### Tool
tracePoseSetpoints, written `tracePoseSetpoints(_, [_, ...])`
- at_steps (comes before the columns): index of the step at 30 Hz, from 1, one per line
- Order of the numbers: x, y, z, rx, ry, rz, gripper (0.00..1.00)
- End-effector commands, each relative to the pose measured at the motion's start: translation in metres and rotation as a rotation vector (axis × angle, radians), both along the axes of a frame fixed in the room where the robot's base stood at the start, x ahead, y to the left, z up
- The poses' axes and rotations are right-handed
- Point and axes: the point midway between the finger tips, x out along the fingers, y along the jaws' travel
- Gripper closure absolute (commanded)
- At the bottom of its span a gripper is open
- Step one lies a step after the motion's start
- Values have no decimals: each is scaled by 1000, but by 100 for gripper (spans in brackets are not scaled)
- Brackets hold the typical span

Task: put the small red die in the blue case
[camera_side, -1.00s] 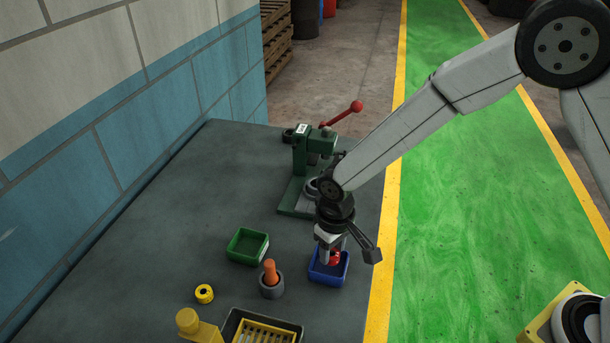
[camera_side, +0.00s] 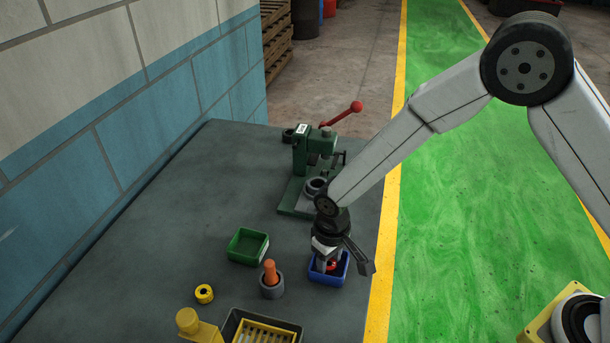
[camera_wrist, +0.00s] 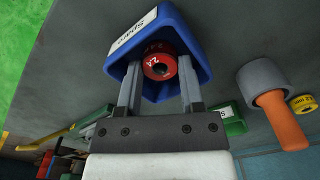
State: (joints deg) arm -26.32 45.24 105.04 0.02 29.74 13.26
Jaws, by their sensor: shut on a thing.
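The small red die (camera_side: 332,267) is a red ring with a dark hole; its white marking shows in the wrist view (camera_wrist: 158,64). My gripper (camera_side: 331,265) points down and is shut on the die, one finger on each side, as the wrist view also shows (camera_wrist: 159,72). The blue case (camera_side: 328,281) is an open box near the table's right edge, with a white label on its rim in the wrist view (camera_wrist: 190,25). The die is within the case's walls, low down. I cannot tell whether it touches the floor of the case.
A green tray (camera_side: 247,247) and a grey cup (camera_side: 271,290) with an orange peg (camera_side: 269,270) stand left of the case. A yellow ring (camera_side: 204,293) and a yellow-grid tray (camera_side: 265,333) are nearer the front. A green press (camera_side: 300,160) with a red lever stands behind.

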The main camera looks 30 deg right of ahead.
Motion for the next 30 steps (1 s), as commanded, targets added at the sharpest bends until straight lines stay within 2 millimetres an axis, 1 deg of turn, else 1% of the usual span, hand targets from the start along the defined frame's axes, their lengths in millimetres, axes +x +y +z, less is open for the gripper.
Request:
tracePoseSetpoints(1, [0,0,-1,0,0,0,49])
tracePoseSetpoints(2, [0,0,-1,0,0,0,39])
tracePoseSetpoints(3, [0,0,-1,0,0,0,37])
tracePoseSetpoints(12, [0,0,0,0,-1,0,37])
tracePoseSetpoints(17, [0,0,4,0,-1,0,37])
tracePoseSetpoints(23, [1,0,20,0,-2,0,37])
tracePoseSetpoints(26, [0,0,31,2,-3,0,37])
tracePoseSetpoints(30, [1,1,52,2,-4,0,37])
